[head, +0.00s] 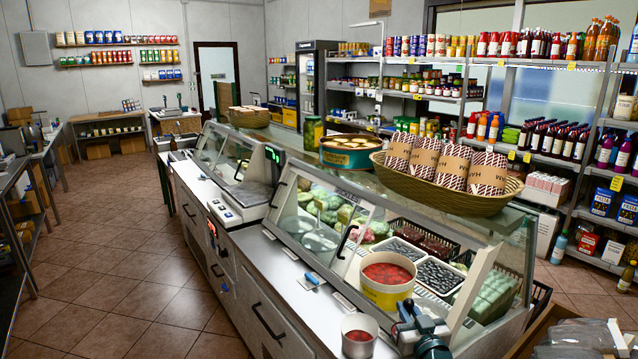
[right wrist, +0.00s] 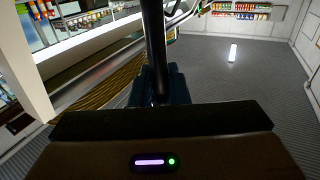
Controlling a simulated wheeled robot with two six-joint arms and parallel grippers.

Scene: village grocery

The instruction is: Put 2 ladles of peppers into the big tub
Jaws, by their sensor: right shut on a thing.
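A large white and yellow bucket (head: 385,296) with red peppers in it stands in the open front of the glass case. A smaller white tub (head: 358,348) with red contents stands on the counter in front of it, at the bottom of the head view. My right gripper (head: 408,326) is just right of the white tub, in front of the bucket. In the right wrist view its blue jaws (right wrist: 160,88) are shut on an upright black handle (right wrist: 154,40), which looks like the ladle's. The ladle's bowl cannot be made out. My left gripper is not in view.
White trays of dark olives (head: 437,277) lie right of the bucket. The glass case front (head: 318,225) stands to the left. A scale (head: 240,203) stands farther along the counter.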

